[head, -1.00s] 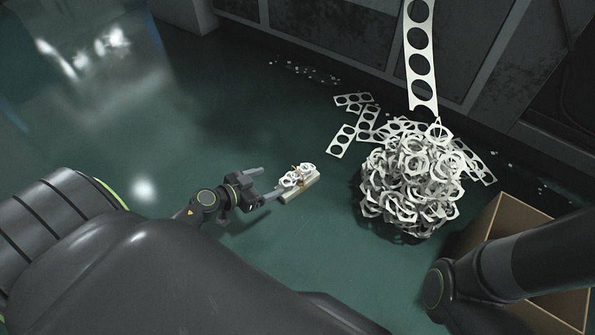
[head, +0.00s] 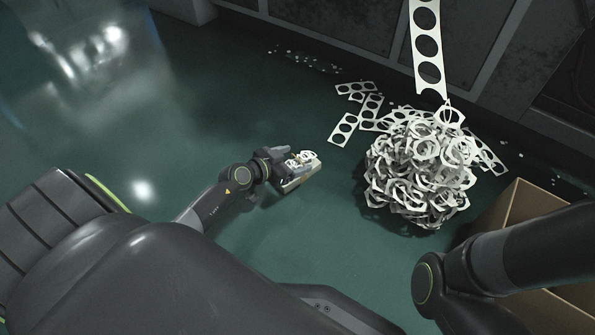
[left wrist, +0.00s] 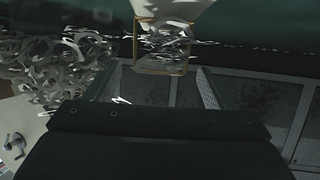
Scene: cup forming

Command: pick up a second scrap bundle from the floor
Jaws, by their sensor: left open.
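A small pale scrap bundle (head: 308,158), with a brownish band around it, lies on the green floor left of the scrap heap. My left gripper (head: 290,166) is at its near left end, with the jaws open and the bundle's end between or close to the fingers. In the left wrist view the banded bundle (left wrist: 163,50) is ahead, between the two spread finger tips, and I cannot tell whether they touch it. My right gripper is out of view; only part of that arm shows at the right.
A large heap of white ring scraps (head: 420,170) stands right of the bundle. Punched strips (head: 345,129) lie behind it, and one strip (head: 427,45) hangs above. An open cardboard box (head: 520,205) is at the right. The floor to the left is clear.

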